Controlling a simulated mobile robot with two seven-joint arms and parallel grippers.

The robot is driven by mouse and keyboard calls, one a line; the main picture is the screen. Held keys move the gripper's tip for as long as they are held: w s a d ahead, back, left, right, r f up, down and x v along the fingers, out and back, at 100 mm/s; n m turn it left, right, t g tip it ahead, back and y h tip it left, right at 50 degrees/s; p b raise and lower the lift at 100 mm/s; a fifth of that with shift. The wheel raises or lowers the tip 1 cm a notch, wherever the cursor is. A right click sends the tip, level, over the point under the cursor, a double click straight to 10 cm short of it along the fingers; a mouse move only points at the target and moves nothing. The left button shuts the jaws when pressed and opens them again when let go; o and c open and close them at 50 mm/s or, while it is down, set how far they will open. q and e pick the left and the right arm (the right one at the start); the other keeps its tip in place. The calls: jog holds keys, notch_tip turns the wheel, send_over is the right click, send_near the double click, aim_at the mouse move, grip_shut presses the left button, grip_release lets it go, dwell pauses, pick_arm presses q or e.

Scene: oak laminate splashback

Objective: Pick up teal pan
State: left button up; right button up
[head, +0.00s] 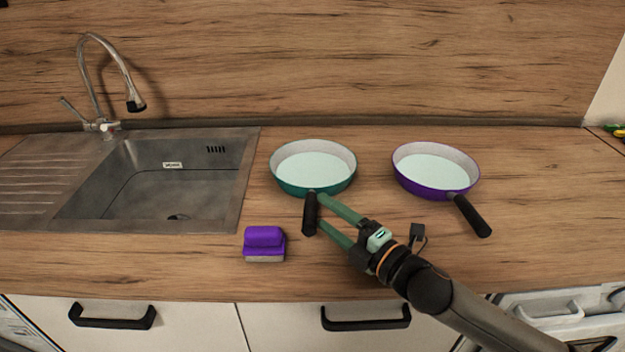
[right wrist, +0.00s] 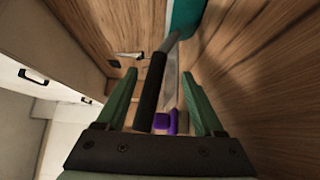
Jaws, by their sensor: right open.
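The teal pan (head: 280,179) stands upright on the wooden counter, white inside, with its black handle (head: 310,215) pointing toward the front. My right gripper (head: 320,209) has its green fingers open at the handle, coming from the right. In the right wrist view the handle (right wrist: 150,92) lies between the two open fingers (right wrist: 160,88), nearer the left one. I cannot tell whether a finger touches it. Part of the teal pan body (right wrist: 186,16) shows at the top there. My left gripper is in neither view.
A purple pan (head: 436,190) stands to the right of the teal pan. A purple sponge or brush (head: 264,241) lies left of the handle, near the front edge. The sink (head: 245,170) with its tap (head: 103,125) is on the left. The wooden splashback (head: 330,60) rises behind.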

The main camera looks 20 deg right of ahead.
aim_at(311, 196)
jog(key=x, duration=0.4)
jog(key=shift+w+r+p, duration=0.15)
jog(key=shift+r+p, duration=0.15)
jog(key=shift+w+a+f, duration=0.1)
jog(key=shift+w+a, duration=0.15)
jog(key=shift+w, duration=0.25)
grip_shut()
dwell(0.8)
